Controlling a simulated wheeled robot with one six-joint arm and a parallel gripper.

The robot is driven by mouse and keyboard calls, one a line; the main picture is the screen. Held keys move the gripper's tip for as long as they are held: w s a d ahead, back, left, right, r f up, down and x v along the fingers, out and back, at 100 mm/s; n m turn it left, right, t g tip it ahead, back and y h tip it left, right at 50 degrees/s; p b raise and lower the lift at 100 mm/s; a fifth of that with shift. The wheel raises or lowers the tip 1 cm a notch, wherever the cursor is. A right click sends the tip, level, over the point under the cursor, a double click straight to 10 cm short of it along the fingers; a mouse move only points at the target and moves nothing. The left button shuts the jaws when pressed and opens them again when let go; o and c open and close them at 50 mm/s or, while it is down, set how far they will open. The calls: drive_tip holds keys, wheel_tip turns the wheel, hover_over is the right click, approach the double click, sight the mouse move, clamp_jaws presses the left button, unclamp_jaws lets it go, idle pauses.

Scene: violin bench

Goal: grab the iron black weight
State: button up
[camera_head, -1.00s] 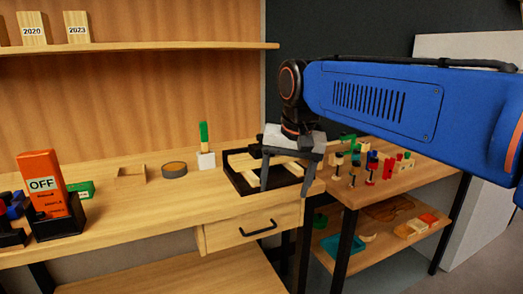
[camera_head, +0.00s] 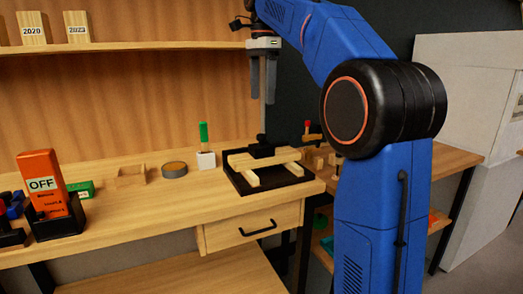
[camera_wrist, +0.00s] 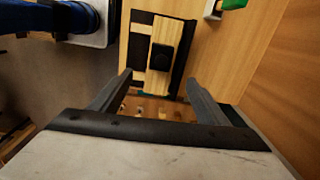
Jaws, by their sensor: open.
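The black weight (camera_head: 262,149) appears as a small dark block on the light wooden pieces in the black tray, at the right end of the bench. In the wrist view the black weight (camera_wrist: 161,57) lies on a wooden plank (camera_wrist: 159,82), ahead of my fingertips. My gripper (camera_head: 263,99) hangs well above the tray with its fingers pointing down. It is open and empty, and the wrist view shows my gripper (camera_wrist: 160,82) with its fingers spread wide and the weight between their lines.
The black tray (camera_head: 240,182) has a raised rim. Left of it are a white block with a green-topped piece (camera_head: 205,159), a round tin (camera_head: 174,170) and an orange OFF box (camera_head: 46,180). A wooden shelf (camera_head: 150,46) runs along the back wall. A second table stands right.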

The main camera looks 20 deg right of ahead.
sight(261, 145)
drive_tip(key=f, duration=1.7)
drive_tip(key=shift+w, duration=0.25)
drive_tip(key=shift+c, duration=0.6)
clamp_jaws()
